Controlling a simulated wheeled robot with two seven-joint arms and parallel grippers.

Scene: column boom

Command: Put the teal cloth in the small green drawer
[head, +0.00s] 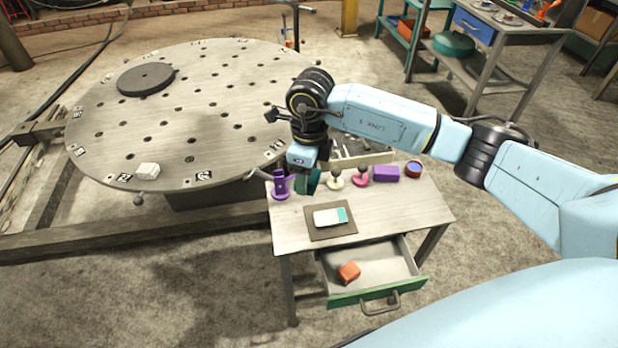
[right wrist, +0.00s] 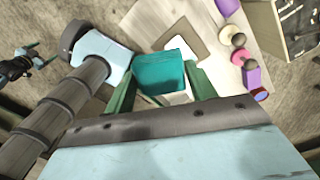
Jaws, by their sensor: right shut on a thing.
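The teal cloth (right wrist: 160,72) is a folded, block-like piece between the two green fingers of my right gripper (right wrist: 160,92) in the right wrist view. In the head view my right gripper (head: 308,182) is at the table's back left, with the cloth mostly hidden by the fingers and wrist. The gripper is shut on the cloth. The small green drawer (head: 378,292) is pulled open at the table's front, below and right of the gripper. An orange block (head: 349,271) lies inside on its left side, with bare floor to the right.
On the table (head: 400,215), a dark mat (head: 318,234) bears a white and teal item (head: 330,217). A purple stand (head: 281,186), knobbed pieces, a purple box (head: 386,174) and a round cup (head: 413,168) line the back. A large round perforated plate (head: 215,90) stands left.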

